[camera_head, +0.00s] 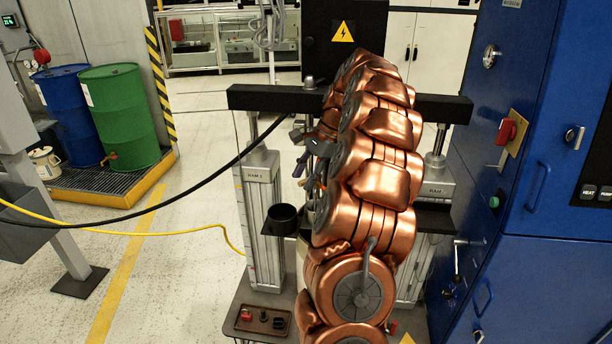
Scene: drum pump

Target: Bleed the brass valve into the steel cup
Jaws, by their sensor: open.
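My gripper (303,150) shows as grey fingers at the left side of my copper-coloured arm, in front of the drum pump frame. It looks open, with nothing seen between its fingers. A dark round cup-like holder (284,219) sits lower left of my gripper, beside the left ram. I cannot tell whether it is the steel cup. The brass valve cannot be made out; my arm hides much of the middle of the pump.
The left ram column (262,190) and a black crossbeam (265,98) frame the pump. A black hose (150,208) and a yellow hose (130,233) run in from the left. A blue cabinet (555,160) stands close on the right. Floor at the left is mostly free.

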